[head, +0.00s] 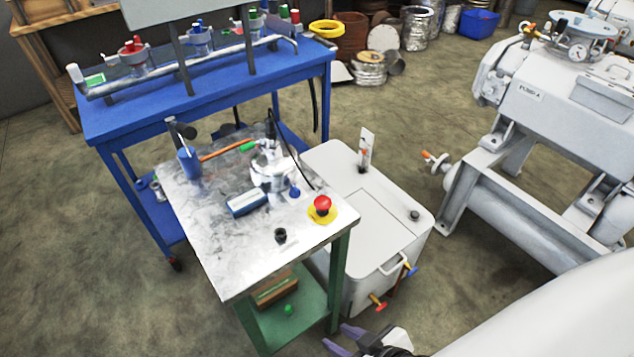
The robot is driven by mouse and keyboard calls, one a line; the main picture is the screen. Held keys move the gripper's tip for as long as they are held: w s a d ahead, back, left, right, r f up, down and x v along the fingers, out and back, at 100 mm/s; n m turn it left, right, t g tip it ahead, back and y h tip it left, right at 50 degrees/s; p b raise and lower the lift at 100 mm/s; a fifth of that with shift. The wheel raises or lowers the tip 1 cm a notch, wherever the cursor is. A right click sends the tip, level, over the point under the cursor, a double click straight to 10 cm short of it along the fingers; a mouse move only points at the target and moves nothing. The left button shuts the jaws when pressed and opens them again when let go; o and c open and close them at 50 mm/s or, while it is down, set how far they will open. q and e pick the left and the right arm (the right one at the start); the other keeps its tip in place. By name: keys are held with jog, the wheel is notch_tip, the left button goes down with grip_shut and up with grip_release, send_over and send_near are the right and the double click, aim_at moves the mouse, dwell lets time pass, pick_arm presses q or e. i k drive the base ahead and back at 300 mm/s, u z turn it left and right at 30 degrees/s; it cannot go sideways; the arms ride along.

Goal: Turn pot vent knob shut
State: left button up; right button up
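A shiny metal pot (268,172) with fittings on its lid stands on the worn white top of a small green table (228,262). A small blue knob (294,192) shows at the pot's lower right side. I cannot tell for sure which fitting is the vent knob, or whether it is open or shut. My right gripper (343,340) is at the bottom edge, low in front of the table and well apart from the pot. Its two purple fingertips are apart with nothing between them. My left gripper is out of view.
On the tabletop are a red button on a yellow base (322,207), a black knob (280,236), a blue box (248,203) and a blue cup (189,163). A white cabinet (372,225) stands to the right. A blue bench (130,118) is behind. A pump (555,105) stands far right.

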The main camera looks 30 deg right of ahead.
aim_at(295, 192)
jog(key=z, duration=0.8)
jog(key=k, duration=0.3)
jog(key=u, duration=0.1)
